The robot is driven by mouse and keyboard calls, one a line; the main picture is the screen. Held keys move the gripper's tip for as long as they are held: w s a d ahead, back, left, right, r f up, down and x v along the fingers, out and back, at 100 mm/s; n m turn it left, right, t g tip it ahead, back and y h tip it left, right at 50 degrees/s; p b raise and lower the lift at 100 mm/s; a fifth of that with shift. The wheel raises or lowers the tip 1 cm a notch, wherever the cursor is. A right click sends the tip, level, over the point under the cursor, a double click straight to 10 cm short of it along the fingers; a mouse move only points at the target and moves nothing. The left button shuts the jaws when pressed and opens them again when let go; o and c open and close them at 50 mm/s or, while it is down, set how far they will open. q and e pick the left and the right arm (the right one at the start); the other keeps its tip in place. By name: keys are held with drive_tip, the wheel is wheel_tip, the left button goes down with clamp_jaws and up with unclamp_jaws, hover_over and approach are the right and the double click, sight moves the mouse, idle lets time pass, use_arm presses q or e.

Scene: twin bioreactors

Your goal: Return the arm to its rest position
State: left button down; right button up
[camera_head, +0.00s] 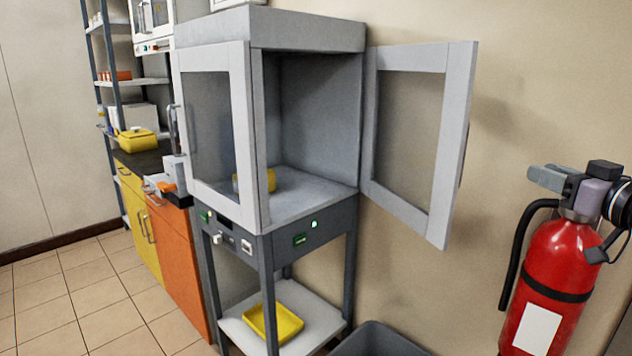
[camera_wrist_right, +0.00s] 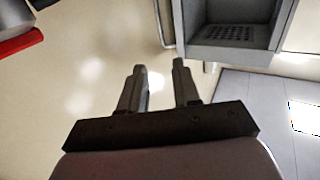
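My right gripper (camera_head: 548,180) shows small at the right edge of the head view, in front of the top of the fire extinguisher. Its fingers point left, towards the wall. In the right wrist view its two grey fingers (camera_wrist_right: 159,68) stand apart with nothing between them. No object is held, and the fingers touch nothing that I can see. My left gripper and arm are not in view.
A red fire extinguisher (camera_head: 560,275) stands close by at the right. A grey cabinet (camera_head: 308,28) has its right door (camera_head: 458,145) swung open. A yellow tray (camera_head: 272,323) lies on its lower shelf, and a dark bin (camera_head: 375,340) stands below. Bare wall lies between door and extinguisher.

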drive_tip(key=s+a+f+g+p, duration=0.1)
drive_tip(key=s+a+f, duration=0.15)
drive_tip(key=f, duration=0.65)
drive_tip(key=s+a+f+g+h+p, duration=0.15)
drive_tip(key=a+f, duration=0.25)
drive_tip(key=f, duration=0.6)
drive_tip(key=s+a+f+g, duration=0.15)
drive_tip(key=a+f, duration=0.25)
drive_tip(key=f, duration=0.5)
drive_tip(key=s+a+f+g+p, duration=0.1)
drive_tip(key=s+a+f, duration=0.5)
drive_tip(key=s, duration=0.4)
drive_tip(key=s+a+f+g+p, duration=0.2)
drive_tip(key=s+a+f, duration=0.5)
drive_tip(key=s, duration=0.4)
drive_tip(key=shift+s+a+f, duration=0.25)
drive_tip(key=shift+a+f, duration=0.05)
drive_tip(key=shift+f, duration=0.5)
drive_tip(key=shift+d+y, duration=0.15)
drive_tip(key=shift+y, duration=0.1)
